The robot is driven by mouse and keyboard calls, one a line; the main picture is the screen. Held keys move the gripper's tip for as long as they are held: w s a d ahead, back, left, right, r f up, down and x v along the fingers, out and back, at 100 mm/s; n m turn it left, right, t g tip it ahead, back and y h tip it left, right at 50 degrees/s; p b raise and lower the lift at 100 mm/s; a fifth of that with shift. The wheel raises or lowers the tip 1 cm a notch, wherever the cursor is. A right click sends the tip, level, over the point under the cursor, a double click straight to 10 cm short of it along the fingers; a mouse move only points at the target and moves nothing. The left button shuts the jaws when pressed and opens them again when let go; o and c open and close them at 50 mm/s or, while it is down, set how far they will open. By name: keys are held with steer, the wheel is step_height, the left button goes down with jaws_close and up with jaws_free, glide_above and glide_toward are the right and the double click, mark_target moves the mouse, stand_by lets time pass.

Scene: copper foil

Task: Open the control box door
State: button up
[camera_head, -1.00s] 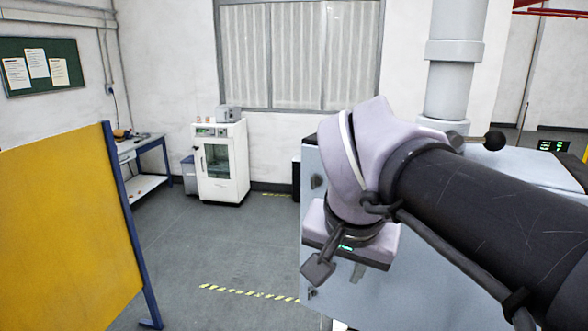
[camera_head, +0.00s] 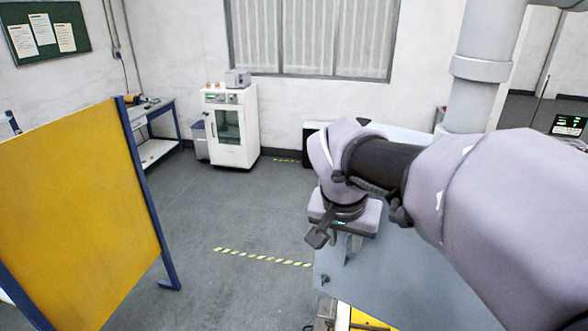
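A large light blue-grey cabinet (camera_head: 400,265) fills the lower right, partly covered by my arm. I cannot tell whether it is the control box, and no door handle is clear on it. My gripper (camera_head: 346,250) hangs under the lavender wrist in front of the cabinet's left part. Only a small grey bit of it shows, so its opening and any contact with the cabinet cannot be told. Nothing is seen in it.
A yellow panel (camera_head: 85,200) in a blue frame stands at the left. A white machine (camera_head: 230,125) and a blue workbench (camera_head: 160,125) stand by the back wall. Yellow-marked grey floor (camera_head: 225,205) lies open between. A thick grey pipe (camera_head: 480,68) rises behind the cabinet.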

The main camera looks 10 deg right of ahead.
steer(key=shift+w+d+f, duration=0.15)
steer(key=shift+d+f, duration=0.1)
steer(key=shift+f, duration=0.45)
steer(key=shift+w+f, duration=0.2)
steer(key=shift+s, duration=0.1)
jaws_close()
steer(key=shift+r, duration=0.1)
stand_by(0.6)
